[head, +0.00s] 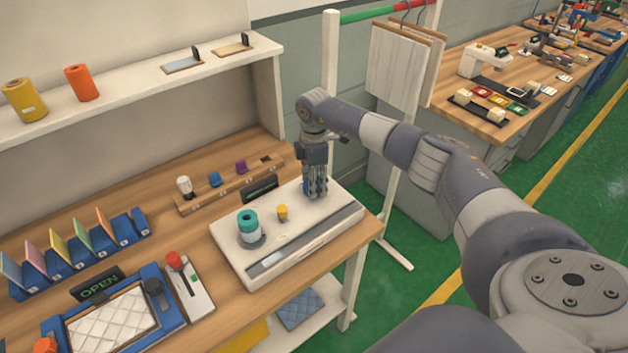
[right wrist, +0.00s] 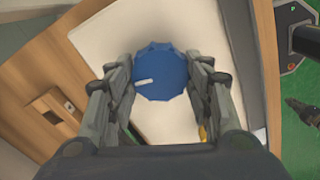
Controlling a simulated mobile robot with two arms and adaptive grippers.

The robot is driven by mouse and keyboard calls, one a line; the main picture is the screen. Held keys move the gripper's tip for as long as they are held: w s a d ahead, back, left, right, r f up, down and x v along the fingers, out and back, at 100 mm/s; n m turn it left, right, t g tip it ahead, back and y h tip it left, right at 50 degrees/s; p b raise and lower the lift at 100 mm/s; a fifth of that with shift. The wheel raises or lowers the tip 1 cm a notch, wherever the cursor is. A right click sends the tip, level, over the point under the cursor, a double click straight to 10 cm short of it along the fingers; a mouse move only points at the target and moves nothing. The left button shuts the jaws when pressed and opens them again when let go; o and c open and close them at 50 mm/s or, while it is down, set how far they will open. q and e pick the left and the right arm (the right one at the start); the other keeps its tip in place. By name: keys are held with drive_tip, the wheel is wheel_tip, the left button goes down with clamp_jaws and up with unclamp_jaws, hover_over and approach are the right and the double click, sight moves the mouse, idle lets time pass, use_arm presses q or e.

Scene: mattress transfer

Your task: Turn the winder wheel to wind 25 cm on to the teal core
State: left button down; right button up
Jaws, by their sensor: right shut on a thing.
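The winder (head: 235,265) is a white flat box on the wooden bench. The teal core (head: 247,222) stands upright on its left part, with white material around its lower part. A small yellow peg (head: 282,212) stands to its right. My right gripper (head: 316,192) points down over the winder's right end. In the right wrist view the blue winder wheel (right wrist: 162,72), with a white mark on its left side, sits between the fingers, and the right gripper (right wrist: 160,80) is shut on it. The wheel is mostly hidden by the fingers in the head view. My left gripper is not in view.
A wooden rack (head: 225,187) with small coloured pieces and a dark display (head: 260,188) stand behind the winder. A blue-framed quilted pad (head: 112,320) and a red-knobbed device (head: 188,285) lie at the front left. A white rail post (head: 330,60) rises behind my right arm.

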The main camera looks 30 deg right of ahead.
drive_tip(key=o, duration=1)
drive_tip(key=shift+o, duration=0.2)
drive_tip(key=shift+r, duration=0.1)
wheel_tip(320, 180, up, 12)
